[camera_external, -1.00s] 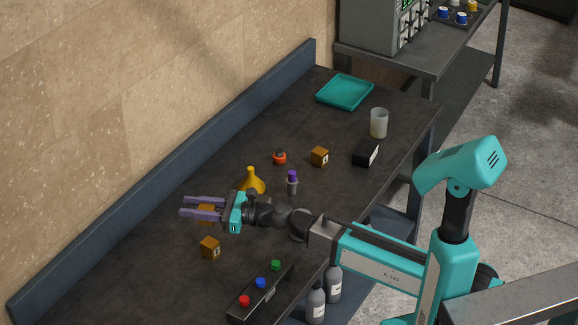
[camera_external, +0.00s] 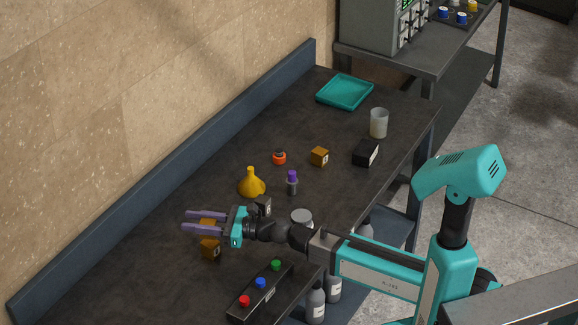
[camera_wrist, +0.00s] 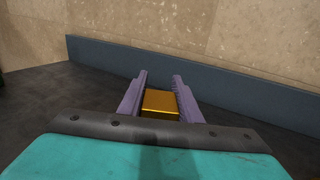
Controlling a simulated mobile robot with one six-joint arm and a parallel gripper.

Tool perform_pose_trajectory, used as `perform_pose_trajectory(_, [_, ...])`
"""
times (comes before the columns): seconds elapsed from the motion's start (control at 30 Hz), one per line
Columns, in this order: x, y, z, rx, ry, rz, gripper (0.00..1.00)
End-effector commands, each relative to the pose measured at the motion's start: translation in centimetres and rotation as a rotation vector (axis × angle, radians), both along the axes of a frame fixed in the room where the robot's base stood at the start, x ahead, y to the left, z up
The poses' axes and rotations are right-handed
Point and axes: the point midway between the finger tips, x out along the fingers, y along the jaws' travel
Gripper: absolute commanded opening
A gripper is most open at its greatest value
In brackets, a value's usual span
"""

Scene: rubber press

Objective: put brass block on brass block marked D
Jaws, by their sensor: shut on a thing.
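My gripper (camera_external: 205,222) is shut on a brass block (camera_wrist: 160,102), which sits between the two purple fingers in the wrist view. In the external view the fingers partly hide this held block (camera_external: 208,220). A second brass block (camera_external: 210,250) with a marked face stands on the bench just below the fingers in the picture. A third brass block (camera_external: 319,156), also with a marked face, stands farther back near the black box. The letters are too small to read. I cannot tell the exact height of the held block over the bench.
A yellow funnel (camera_external: 251,184) and a purple-capped vial (camera_external: 292,183) stand behind my gripper. A button box (camera_external: 262,293) lies at the front edge. An orange-ringed item (camera_external: 279,157), black box (camera_external: 366,153), beaker (camera_external: 378,123) and teal tray (camera_external: 345,92) are farther back.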

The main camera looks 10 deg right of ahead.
Motion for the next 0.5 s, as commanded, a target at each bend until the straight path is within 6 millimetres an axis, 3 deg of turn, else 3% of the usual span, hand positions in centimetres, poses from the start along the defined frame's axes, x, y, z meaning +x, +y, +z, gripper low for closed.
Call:
perform_pose_trajectory(0.2, [0.0,0.0,-2.3,0.001,0.002,0.0,0.0])
perform_pose_trajectory(0.5, [0.0,0.0,-2.4,0.001,0.001,0.0,0.0])
